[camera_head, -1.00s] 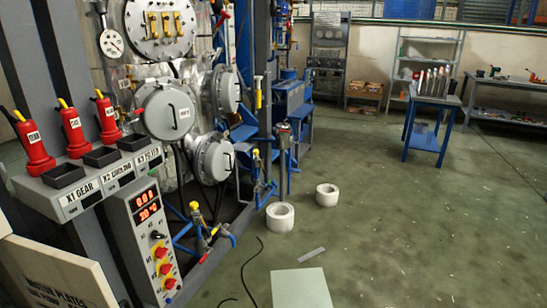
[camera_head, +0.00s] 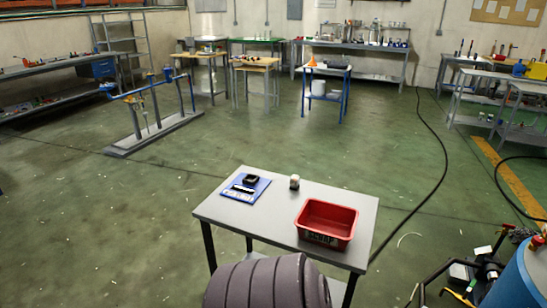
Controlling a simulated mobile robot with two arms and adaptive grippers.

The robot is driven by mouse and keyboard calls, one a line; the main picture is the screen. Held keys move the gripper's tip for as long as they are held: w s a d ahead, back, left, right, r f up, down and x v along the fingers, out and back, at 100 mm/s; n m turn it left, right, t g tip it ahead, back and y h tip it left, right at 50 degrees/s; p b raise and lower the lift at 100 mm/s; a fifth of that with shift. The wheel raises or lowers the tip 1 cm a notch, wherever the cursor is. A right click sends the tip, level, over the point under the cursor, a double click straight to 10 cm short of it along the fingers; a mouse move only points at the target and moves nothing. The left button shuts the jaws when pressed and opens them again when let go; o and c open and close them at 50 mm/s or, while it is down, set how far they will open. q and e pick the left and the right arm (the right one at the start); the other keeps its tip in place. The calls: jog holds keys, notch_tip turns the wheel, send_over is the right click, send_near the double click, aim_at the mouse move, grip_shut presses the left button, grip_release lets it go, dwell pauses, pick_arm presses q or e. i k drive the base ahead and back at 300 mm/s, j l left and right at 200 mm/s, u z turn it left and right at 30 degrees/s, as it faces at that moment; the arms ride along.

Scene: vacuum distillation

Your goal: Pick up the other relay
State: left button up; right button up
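A small relay-like block (camera_head: 294,182) with a pale top and dark base stands on the grey table (camera_head: 225,212), near its back edge. To its left lies a blue board (camera_head: 261,187) with a small black square tray or socket (camera_head: 250,180) and a white-lettered label on it. The writing is too small to read. I cannot tell whether anything sits in the black square. Neither of my grippers is in view.
A red bin (camera_head: 327,219), its label partly readable as scrap, stands at the table's right side. A dark ribbed drum shape (camera_head: 266,283) covers the table's front. A blue barrel (camera_head: 520,280) and cables are at the lower right. Open green floor lies left.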

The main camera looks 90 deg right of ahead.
aim_at(295, 180)
jog(key=k+l+z, duration=0.1)
jog(key=z, duration=2.75)
jog(key=i+j+z, duration=0.15)
jog(key=j, duration=0.35)
jog(key=i+j+z, duration=0.15)
jog(key=j, duration=0.35)
jog(key=i+j+z, duration=0.15)
jog(key=j, duration=0.4)
jog(key=j+z, duration=0.2)
jog(key=j, duration=0.35)
